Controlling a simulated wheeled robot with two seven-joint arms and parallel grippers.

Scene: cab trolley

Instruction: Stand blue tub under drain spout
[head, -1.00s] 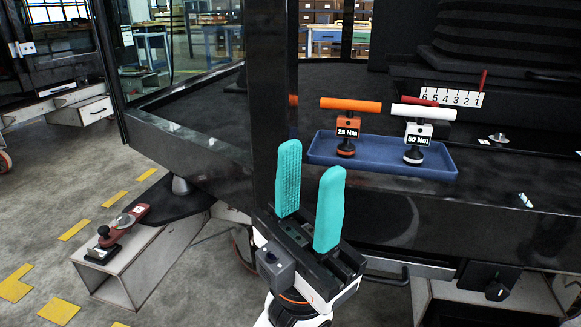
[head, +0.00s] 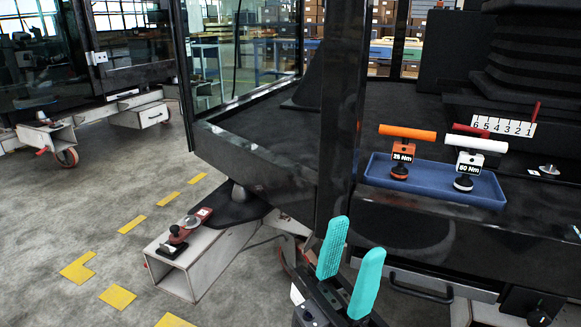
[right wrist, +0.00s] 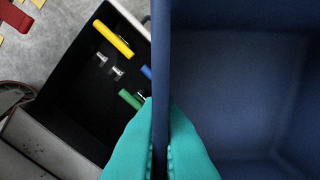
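The blue tub (right wrist: 245,85) fills the right half of the right wrist view, with its inside showing. My right gripper (right wrist: 161,150) has its teal fingers on either side of the tub's thin wall, closed on it. The tub and right gripper do not show in the head view. My left gripper (head: 350,265) is at the bottom of the head view, open and empty, with its two teal fingers apart, in front of the cab's dark edge. I cannot pick out the drain spout in either view.
A blue tray (head: 435,180) with an orange and a white torque tool sits on the cab floor. A dark box (right wrist: 75,85) holds colored handles. Open floor (head: 90,215) lies left.

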